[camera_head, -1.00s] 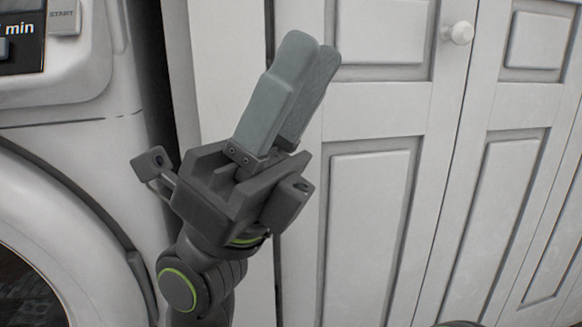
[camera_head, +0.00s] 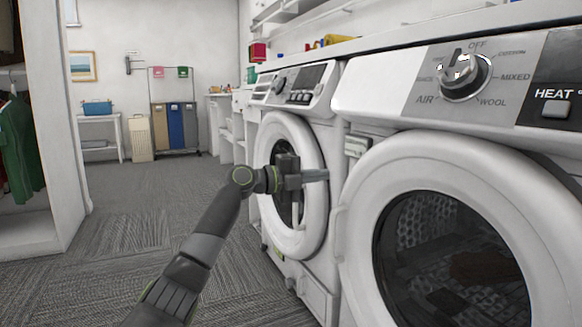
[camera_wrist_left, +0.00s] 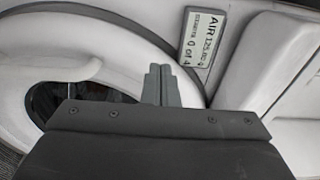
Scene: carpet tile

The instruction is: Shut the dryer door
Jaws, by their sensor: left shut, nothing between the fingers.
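The near machine, whose dial reads air, cotton, mixed and wool, seems to be the dryer (camera_head: 395,85). Its round white door (camera_head: 362,195) with dark glass fills the right of the head view. A narrow dark gap shows behind its upper right rim; how far it stands open is hard to tell. My left gripper (camera_head: 326,175) is shut and empty, in front of the farther machine, pointing right toward the near door's left edge. In the left wrist view its fingers (camera_wrist_left: 161,84) overlap a round white rim (camera_wrist_left: 120,45); contact cannot be told. My right gripper is out of view.
The farther machine (camera_head: 318,105) has a round door (camera_head: 312,150) partly hidden by my left gripper. A printed label (camera_wrist_left: 197,38) shows beside the rim in the left wrist view. Carpet floor is clear at left, with a hamper (camera_head: 175,128) at the back.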

